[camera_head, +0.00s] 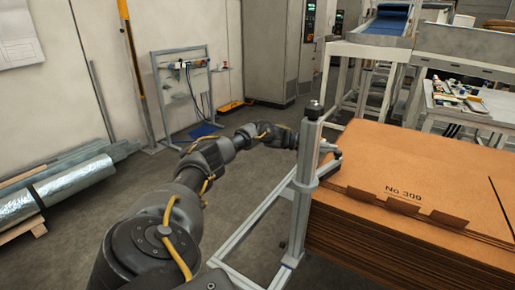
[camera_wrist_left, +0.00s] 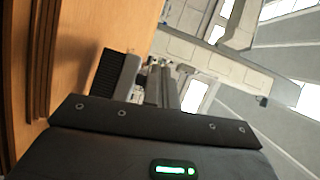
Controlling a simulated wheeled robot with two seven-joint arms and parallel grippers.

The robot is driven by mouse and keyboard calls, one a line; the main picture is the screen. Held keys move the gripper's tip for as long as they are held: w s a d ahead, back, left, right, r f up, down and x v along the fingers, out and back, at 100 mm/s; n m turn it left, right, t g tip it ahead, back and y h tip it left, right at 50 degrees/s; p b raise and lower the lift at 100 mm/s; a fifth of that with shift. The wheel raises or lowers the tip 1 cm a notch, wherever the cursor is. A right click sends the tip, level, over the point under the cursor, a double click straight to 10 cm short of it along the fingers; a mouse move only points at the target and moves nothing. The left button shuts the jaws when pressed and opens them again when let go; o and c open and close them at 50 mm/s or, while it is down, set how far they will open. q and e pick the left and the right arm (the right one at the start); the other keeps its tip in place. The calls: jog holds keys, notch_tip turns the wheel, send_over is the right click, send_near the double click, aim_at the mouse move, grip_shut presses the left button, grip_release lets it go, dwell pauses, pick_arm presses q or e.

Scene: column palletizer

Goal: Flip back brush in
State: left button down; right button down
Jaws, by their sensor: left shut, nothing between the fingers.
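The upright metal post (camera_head: 308,150), with a dark knob on top, stands at the near left corner of the cardboard stack (camera_head: 405,185). My left arm comes in from the left and ends at this post. My left gripper (camera_head: 329,153) is partly hidden by the post and appears small beside the cardboard. It is shut and empty. In the left wrist view a dark ribbed piece (camera_wrist_left: 106,72) with a grey block lies close to the cardboard; I cannot tell whether it is the brush. No brush shows clearly in the head view. My right gripper is not in view.
A metal floor frame (camera_head: 245,222) runs around the post's foot. A cluttered work table (camera_head: 470,110) and a conveyor with a blue belt (camera_head: 388,20) stand behind the stack. Foil-wrapped rolls (camera_head: 75,180) lie at left. The floor between is clear.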

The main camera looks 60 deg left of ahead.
aim_at(338, 151)
pick_arm(q)
jog(key=shift+w+d, duration=0.2)
jog(key=shift+d, duration=0.8)
jog(key=shift+w+d, duration=0.15)
jog(key=shift+d, duration=0.6)
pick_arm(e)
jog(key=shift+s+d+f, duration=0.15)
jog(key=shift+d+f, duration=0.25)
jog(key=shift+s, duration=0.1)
